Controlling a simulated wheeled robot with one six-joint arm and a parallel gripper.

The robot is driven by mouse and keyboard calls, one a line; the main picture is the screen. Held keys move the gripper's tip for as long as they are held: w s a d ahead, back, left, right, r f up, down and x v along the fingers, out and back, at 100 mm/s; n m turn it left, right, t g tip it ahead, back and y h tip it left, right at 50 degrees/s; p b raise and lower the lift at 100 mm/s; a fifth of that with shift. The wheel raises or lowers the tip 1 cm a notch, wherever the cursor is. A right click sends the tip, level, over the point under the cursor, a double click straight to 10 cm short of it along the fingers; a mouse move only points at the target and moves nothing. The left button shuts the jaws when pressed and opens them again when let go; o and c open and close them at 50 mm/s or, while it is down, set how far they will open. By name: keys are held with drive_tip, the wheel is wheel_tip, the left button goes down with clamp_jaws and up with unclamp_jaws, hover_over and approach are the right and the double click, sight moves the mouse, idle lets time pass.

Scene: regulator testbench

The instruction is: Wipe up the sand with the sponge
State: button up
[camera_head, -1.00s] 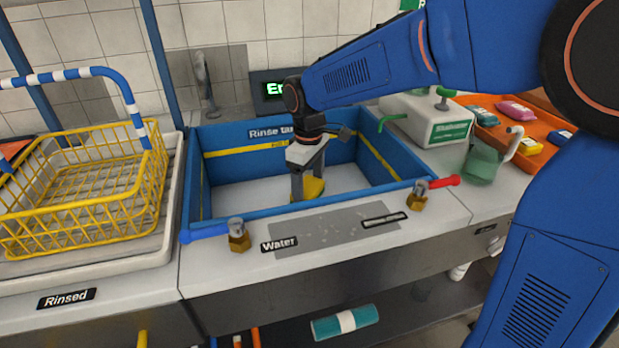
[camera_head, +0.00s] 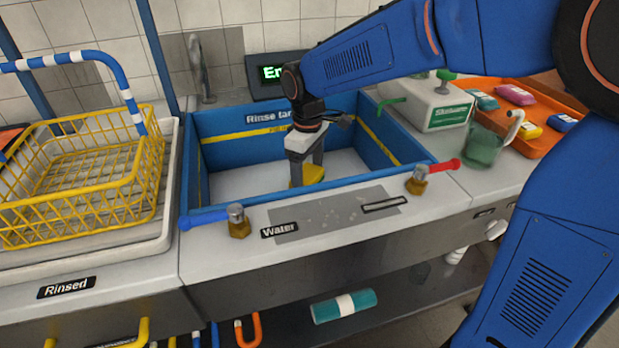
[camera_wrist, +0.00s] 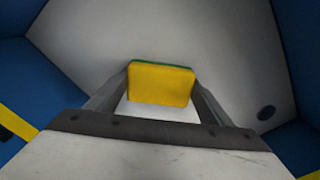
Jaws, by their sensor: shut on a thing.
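My gripper (camera_head: 306,172) is inside the blue rinse tank (camera_head: 228,151), pointing down. It is shut on a yellow sponge (camera_head: 313,174) with a green layer. In the wrist view the sponge (camera_wrist: 160,84) sits between the two fingers, over the tank's pale floor. I cannot tell whether the sponge touches the floor. Small pale specks, perhaps the sand (camera_head: 325,216), lie on the grey strip of the counter in front of the tank. No sand is clear on the tank floor.
A yellow basket (camera_head: 75,213) stands left of the tank. Two taps, one with a blue handle (camera_head: 204,219) and one with a red handle (camera_head: 441,167), flank the front rim. A white container (camera_head: 432,109), a green jug (camera_head: 482,147) and an orange tray (camera_head: 546,140) are at right.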

drive_tip(key=r, duration=0.3)
drive_tip(key=shift+w+a+r, duration=0.1)
drive_tip(key=shift+w, duration=0.25)
drive_tip(key=shift+r, duration=2.5)
